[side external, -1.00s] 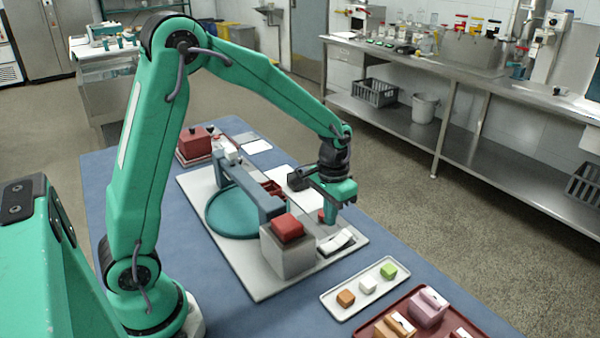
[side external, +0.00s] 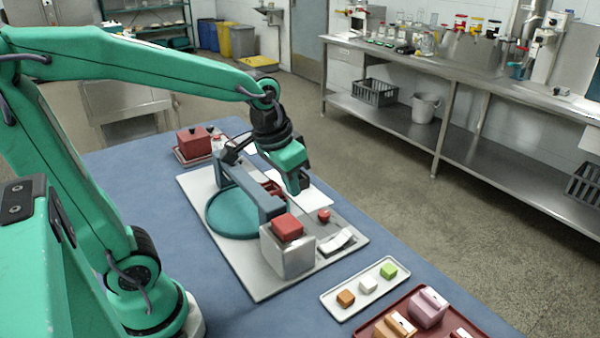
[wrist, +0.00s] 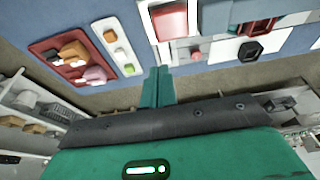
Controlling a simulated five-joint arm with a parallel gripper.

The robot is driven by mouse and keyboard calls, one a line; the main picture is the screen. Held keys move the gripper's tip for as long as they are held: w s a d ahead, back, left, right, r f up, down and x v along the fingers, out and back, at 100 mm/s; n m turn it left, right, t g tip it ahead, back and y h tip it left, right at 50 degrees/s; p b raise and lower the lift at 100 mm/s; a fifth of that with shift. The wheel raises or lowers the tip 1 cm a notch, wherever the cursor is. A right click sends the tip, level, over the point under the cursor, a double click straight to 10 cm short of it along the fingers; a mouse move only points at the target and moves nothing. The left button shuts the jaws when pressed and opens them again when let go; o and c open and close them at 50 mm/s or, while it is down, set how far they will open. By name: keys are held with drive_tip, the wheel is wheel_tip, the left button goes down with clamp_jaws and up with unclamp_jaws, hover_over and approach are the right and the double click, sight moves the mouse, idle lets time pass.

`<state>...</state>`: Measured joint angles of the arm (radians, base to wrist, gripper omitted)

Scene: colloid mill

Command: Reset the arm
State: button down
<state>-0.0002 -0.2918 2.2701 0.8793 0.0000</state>
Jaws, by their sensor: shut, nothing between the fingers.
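My gripper (side external: 296,184) is shut and empty. In the side external view it hangs above the mill's board, behind the grey block with the red top. In the wrist view its closed fingers (wrist: 157,88) show at the middle. The colloid mill stands on a pale board (side external: 262,289), with a teal round dish (side external: 222,218), a grey-blue bridge (side external: 245,186), a metal block (side external: 289,258) with a red cap (side external: 287,227), and a red knob (side external: 323,215) on the grey plate. A white rocker-like piece (side external: 337,241) lies near the board's right end.
A white tray (side external: 337,309) holds orange, white and green cubes. A dark red tray (side external: 440,299) with pink and orange blocks is beside it. A red lidded box (side external: 193,141) stands at the back left. Blue table surface (side external: 130,182) is free at the left.

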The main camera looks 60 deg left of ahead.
drive_tip(key=s+r+t, duration=0.2)
drive_tip(key=s, duration=0.6)
drive_tip(key=shift+s+r, duration=0.3)
idle(0.8)
